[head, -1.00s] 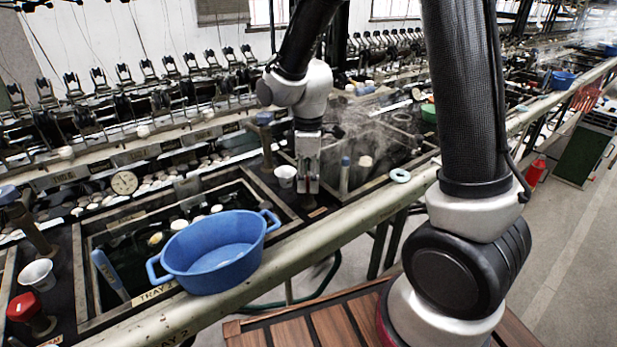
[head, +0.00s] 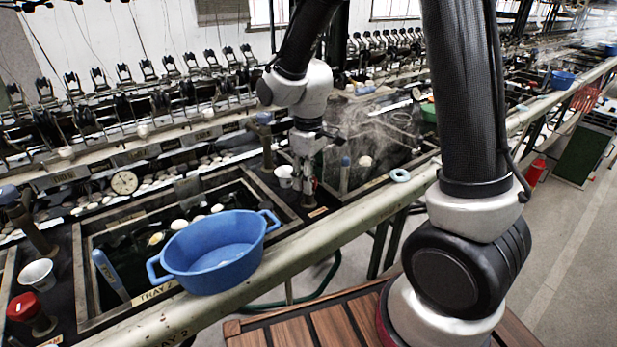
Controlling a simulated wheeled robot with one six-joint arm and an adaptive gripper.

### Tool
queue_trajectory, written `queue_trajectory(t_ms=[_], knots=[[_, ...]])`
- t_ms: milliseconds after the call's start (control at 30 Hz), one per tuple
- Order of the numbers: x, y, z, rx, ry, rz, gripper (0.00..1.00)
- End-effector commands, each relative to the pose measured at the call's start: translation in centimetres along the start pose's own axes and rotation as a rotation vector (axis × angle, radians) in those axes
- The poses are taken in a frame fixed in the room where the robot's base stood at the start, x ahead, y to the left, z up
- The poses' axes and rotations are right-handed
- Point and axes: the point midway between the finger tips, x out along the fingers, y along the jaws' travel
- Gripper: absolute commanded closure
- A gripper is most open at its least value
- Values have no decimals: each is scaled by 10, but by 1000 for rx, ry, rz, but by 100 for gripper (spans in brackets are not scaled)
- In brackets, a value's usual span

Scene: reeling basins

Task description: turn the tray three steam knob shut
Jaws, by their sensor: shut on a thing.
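My gripper (head: 308,186) points straight down at the corner between two basins and is shut on the steam knob. The fingers hide nearly all of the knob, so I cannot tell how far it is turned. The tray three basin (head: 385,180) lies to the right of the gripper, with a thin white haze of steam over its dark water. A small orange label (head: 317,212) sits on the ledge just below the gripper.
A blue two-handled tub (head: 218,262) stands on the front rim of the TRAY 2 basin (head: 95,262). A white cup (head: 285,176) stands close left of my gripper, and a blue-topped handle (head: 345,172) close right. Another red knob (head: 25,308) is at lower left. A pale ring (head: 400,175) lies on the rail.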

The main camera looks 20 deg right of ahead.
Motion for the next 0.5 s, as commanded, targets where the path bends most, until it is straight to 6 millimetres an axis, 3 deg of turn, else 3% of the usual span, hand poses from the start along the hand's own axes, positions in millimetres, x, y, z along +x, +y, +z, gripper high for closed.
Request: queue_trajectory(t_ms=[500], knots=[[-1, 0, 0, 151, 2, 1, 84]])
